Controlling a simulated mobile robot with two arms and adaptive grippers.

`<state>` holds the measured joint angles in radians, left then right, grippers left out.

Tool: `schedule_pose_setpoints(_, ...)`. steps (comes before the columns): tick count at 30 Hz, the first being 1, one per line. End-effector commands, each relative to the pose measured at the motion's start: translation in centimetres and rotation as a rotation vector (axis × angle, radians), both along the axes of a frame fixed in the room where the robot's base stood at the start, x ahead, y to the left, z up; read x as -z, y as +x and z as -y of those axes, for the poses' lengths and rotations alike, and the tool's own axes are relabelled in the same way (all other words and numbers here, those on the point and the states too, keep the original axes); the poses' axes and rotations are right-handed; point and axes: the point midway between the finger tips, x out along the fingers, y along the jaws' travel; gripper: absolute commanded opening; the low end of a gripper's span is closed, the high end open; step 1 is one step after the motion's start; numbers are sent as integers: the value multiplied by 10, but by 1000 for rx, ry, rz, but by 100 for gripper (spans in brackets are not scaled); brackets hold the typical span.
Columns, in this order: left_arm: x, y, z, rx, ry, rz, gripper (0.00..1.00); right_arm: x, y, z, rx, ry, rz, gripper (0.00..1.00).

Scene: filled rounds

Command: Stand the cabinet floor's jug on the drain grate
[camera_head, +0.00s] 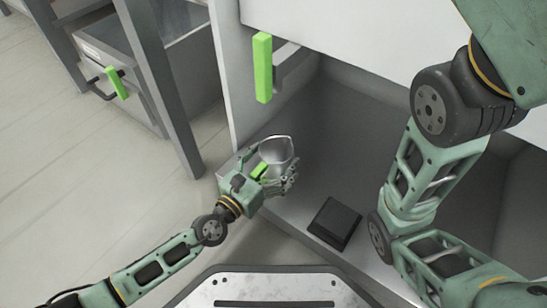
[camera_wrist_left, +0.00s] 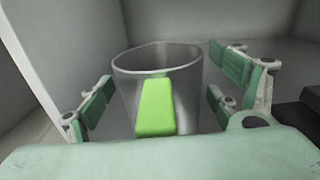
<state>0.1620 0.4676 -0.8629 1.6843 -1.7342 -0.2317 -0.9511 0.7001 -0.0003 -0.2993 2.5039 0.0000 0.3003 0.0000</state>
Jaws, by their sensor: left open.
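The jug (camera_head: 276,149) is a grey, see-through vessel with a bright green handle. It stands upright on the cabinet floor (camera_head: 300,195), near the left wall and the front edge. My left gripper (camera_head: 273,174) is open around the jug's near side. In the left wrist view the jug (camera_wrist_left: 185,85) rises between the spread fingers (camera_wrist_left: 165,100), its green handle (camera_wrist_left: 156,106) facing the palm. I see gaps between fingers and jug. A black square slab (camera_head: 335,222), which may be the drain grate, lies on the cabinet floor to the right. My right gripper is out of view.
An open cabinet door or front with a green handle (camera_head: 262,67) rises above the jug. My right arm crosses the right side of the cabinet. The cabinet floor behind the slab is clear.

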Motion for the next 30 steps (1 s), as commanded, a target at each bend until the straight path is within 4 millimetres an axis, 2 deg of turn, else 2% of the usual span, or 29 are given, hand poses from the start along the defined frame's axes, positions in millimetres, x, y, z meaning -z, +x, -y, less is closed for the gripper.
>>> schedule_pose_setpoints(11, -2, -5, -4, -1, 2, -1, 85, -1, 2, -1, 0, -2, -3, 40)
schedule_pose_setpoints(24, -3, -77, -56, 3, 3, -2, 85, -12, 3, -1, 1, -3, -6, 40)
schedule_pose_setpoints(30, -3, -95, -68, 1, 1, -1, 85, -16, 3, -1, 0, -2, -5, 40)
